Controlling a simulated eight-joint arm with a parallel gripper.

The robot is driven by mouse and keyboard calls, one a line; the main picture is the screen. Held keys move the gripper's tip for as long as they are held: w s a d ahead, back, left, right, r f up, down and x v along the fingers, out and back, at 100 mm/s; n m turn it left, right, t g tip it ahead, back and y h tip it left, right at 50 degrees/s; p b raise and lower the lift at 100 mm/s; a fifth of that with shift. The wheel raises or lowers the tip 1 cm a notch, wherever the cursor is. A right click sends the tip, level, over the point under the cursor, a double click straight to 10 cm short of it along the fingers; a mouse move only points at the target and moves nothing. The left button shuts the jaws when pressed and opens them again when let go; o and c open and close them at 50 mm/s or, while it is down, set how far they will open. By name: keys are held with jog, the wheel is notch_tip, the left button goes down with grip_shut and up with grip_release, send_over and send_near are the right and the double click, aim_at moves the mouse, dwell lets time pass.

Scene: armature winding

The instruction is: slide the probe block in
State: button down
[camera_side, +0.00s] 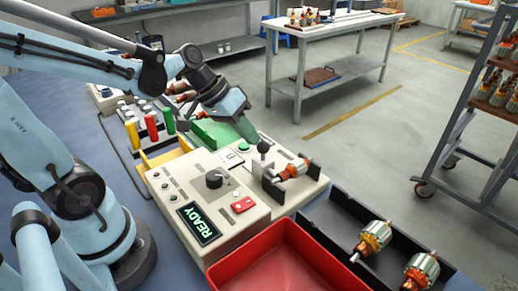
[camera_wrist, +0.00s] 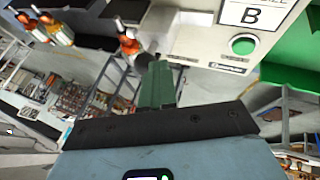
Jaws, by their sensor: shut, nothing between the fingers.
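The tester (camera_side: 205,165) is a beige box with a lit READY display (camera_side: 200,222). An armature (camera_side: 292,169) with copper windings lies in its black cradle at the right end. A black knob (camera_side: 263,147) stands beside the armature, seemingly on the probe block, whose body is hard to make out. My gripper (camera_side: 253,139) has green fingers, which are shut and empty. Their tips are right at the knob; I cannot tell whether they touch it. In the wrist view the shut fingers (camera_wrist: 158,66) point towards the armature (camera_wrist: 128,44), and the knob is partly hidden behind them.
A green button (camera_side: 244,145) is close to my fingers, with a B label (camera_wrist: 251,15) beside it. A red bin (camera_side: 232,268) stands in front of the tester. A black tray (camera_side: 335,258) with two armatures is at the right. A green box (camera_side: 216,134) stands behind.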

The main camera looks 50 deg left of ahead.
jog(key=shift+d, duration=0.1)
jog(key=s+a+r, duration=0.5)
jog(key=a+r, duration=0.2)
jog(key=r, duration=0.2)
jog(key=shift+a, duration=0.3)
dwell(0.4)
jog(key=d+f+m+t+y, duration=0.1)
jog(key=d+f+t+y, duration=0.1)
jog(key=d+f+y, duration=0.2)
jog(key=shift+w+d+f, duration=0.2)
jog(key=shift+d+f, duration=1.45)
jog(key=shift+d, duration=0.25)
